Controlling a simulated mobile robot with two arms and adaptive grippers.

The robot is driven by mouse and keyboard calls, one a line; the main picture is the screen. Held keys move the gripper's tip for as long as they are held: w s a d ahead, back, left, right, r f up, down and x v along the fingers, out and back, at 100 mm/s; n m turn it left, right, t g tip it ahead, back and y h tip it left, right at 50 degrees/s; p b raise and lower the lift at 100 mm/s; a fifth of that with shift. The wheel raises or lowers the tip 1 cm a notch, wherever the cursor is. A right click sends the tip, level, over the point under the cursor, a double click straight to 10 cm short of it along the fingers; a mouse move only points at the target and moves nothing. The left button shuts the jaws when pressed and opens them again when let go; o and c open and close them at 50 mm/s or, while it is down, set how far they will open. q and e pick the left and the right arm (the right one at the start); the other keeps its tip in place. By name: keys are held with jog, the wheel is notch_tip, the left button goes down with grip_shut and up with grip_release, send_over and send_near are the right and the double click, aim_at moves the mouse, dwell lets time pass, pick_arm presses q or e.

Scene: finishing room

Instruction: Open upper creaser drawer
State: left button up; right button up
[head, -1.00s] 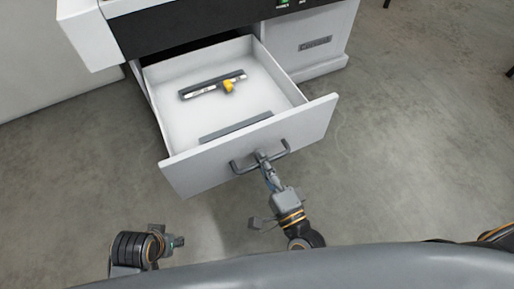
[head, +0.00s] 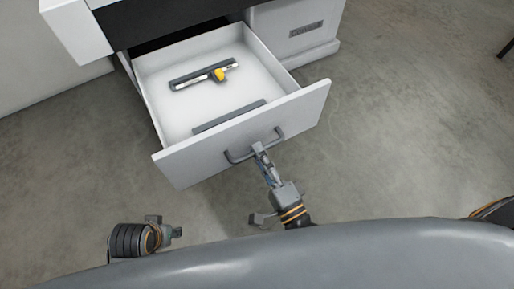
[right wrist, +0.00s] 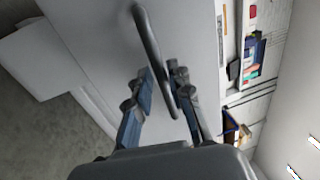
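The upper creaser drawer (head: 190,168) stands pulled well out of the white cabinet in the head view, its interior showing. Its grey bar handle (head: 237,157) is on the front panel and also crosses the right wrist view (right wrist: 150,38). My right gripper (head: 260,149) is at the handle. In the right wrist view its fingertips (right wrist: 162,78) lie on either side of the bar, with a gap showing beside the left finger, so it looks partly open around the handle. My left gripper (head: 165,229) is low at the left, away from the drawer; its finger opening is unclear.
Inside the drawer lie a dark bar-shaped tool with a yellow part (head: 205,75) and a flat grey strip (head: 229,117). A closed cabinet section (head: 300,35) stands right of the drawer. The concrete floor (head: 410,120) at the right is clear.

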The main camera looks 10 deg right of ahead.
jog(key=v, duration=1)
